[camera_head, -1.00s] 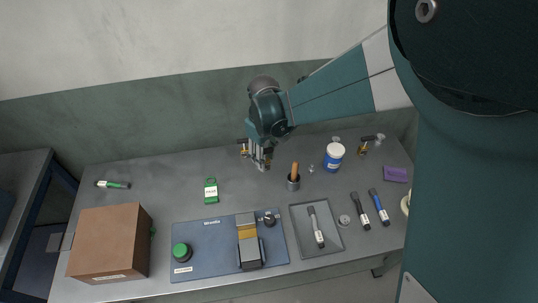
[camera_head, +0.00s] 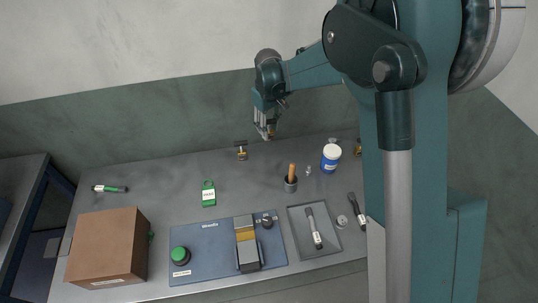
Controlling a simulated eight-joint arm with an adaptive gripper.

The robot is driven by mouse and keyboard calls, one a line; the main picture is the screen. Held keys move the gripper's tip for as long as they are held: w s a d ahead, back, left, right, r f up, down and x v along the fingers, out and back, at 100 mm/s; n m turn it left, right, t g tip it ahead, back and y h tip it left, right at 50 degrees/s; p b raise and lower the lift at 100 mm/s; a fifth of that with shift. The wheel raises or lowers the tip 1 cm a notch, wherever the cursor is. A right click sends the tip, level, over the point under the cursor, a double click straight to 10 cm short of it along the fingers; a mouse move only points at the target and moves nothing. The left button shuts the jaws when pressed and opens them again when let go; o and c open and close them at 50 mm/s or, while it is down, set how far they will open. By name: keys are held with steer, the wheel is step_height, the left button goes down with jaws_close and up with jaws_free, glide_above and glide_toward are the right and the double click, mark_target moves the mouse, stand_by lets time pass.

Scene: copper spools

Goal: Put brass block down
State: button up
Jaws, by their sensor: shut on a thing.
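My gripper (camera_head: 266,132) hangs fingers-down from my arm over the back of the grey table, and its tips appear to be above the tabletop. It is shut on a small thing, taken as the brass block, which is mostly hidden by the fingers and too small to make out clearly. A brass fitting with a dark bar on top (camera_head: 242,154) stands on the table, left of and below my gripper in the picture, apart from it.
A blue panel (camera_head: 205,240) and a grey tray (camera_head: 328,240) lie in front.

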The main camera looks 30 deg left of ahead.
steer(key=shift+f, duration=0.1)
stand_by(0.3)
steer(key=shift+f+b, duration=0.3)
steer(key=shift+f, duration=2.7)
steer(key=shift+f, duration=0.15)
steer(key=shift+f, duration=1.75)
steer(key=shift+f+b, duration=0.1)
steer(key=shift+b, duration=0.25)
steer(key=o, duration=1.3)
steer(key=shift+c, duration=0.2)
step_height(320, 180, up, 12)
steer(key=shift+r+p, duration=0.15)
steer(key=shift+p, duration=0.55)
